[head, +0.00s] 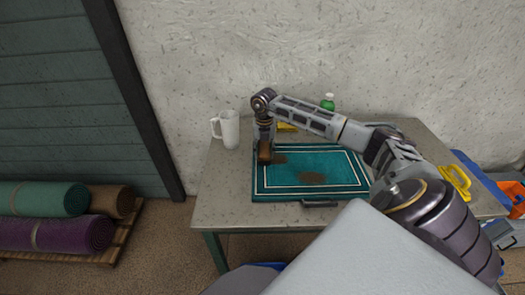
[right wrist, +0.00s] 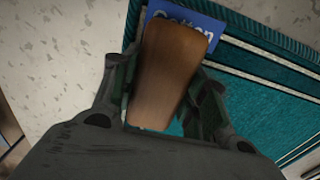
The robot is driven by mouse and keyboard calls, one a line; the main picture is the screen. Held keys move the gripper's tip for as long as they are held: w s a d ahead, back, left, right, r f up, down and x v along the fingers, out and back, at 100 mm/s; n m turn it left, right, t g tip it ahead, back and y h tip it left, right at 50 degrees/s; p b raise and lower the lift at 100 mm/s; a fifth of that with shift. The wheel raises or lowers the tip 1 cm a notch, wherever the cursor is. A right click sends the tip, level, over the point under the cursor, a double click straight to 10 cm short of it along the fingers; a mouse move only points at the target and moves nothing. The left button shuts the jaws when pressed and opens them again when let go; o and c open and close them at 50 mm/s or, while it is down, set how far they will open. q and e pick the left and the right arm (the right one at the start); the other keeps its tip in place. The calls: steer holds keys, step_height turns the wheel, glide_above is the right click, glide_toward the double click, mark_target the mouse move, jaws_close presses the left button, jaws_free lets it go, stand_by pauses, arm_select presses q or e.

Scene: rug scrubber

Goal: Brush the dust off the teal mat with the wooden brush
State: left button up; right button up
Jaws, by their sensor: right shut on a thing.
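The teal mat (head: 335,160) with white border lines lies on a dark tray on the table. Brown dust patches (head: 312,178) show near its middle and at its left part. My right gripper (head: 264,145) is over the mat's left edge, pointing down, and is shut on the wooden brush (head: 265,151). The brush's brown wooden body fills the middle of the right wrist view (right wrist: 168,75), between the two fingers. Its bristles are hidden, so I cannot tell whether they touch the mat. A blue label with white letters (right wrist: 200,25) shows behind the brush. My left gripper is not in view.
A white pitcher (head: 230,129) stands left of the mat on the grey table (head: 222,190). A green-capped bottle (head: 328,102) and a yellow thing (head: 287,127) are behind my arm. A yellow-handled thing (head: 456,181) is at the right. Rolled rugs (head: 50,233) lie on a pallet at the left.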

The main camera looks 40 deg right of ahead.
mark_target(282, 156)
steer(key=shift+s+d+f, duration=0.2)
steer(key=shift+s+d, duration=1)
steer(key=shift+d, duration=0.1)
steer(key=shift+s+d, duration=1.4)
steer(key=shift+d, duration=0.25)
steer(key=shift+a, duration=0.1)
steer(key=shift+w+a+r, duration=0.2)
steer(key=shift+w+a, duration=1.3)
steer(key=shift+a, duration=0.05)
